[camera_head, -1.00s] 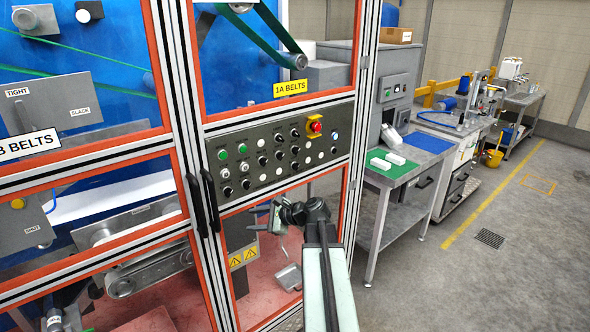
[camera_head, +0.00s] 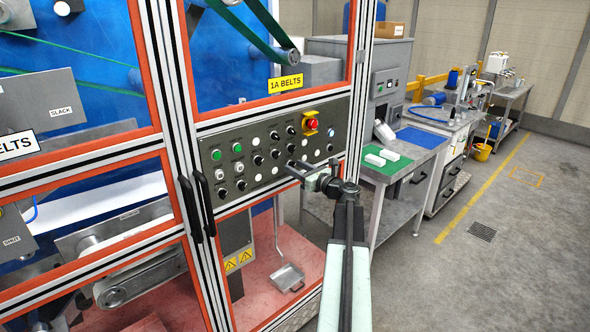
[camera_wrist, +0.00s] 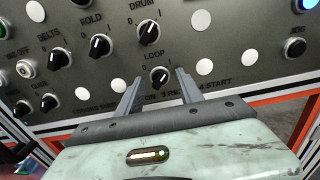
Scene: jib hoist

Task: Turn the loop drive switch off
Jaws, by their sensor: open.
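The loop drive switch (camera_wrist: 159,75) is a black rotary knob with a white pointer line, under the label LOOP in the wrist view. Its pointer is tilted up and to the right. My gripper (camera_wrist: 155,82) is open, with one finger on each side of the knob's lower part. I cannot tell whether the fingers touch it. In the head view my gripper (camera_head: 297,170) is at the lower right of the grey control panel (camera_head: 210,180) and hides the knob there.
More black knobs surround the switch, with the DRUM knob (camera_wrist: 148,32) just above and the JOG knob (camera_wrist: 295,47) to the right. A red emergency button (camera_head: 312,124) is at the panel's upper right. A green-topped bench (camera_head: 378,178) stands to the right.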

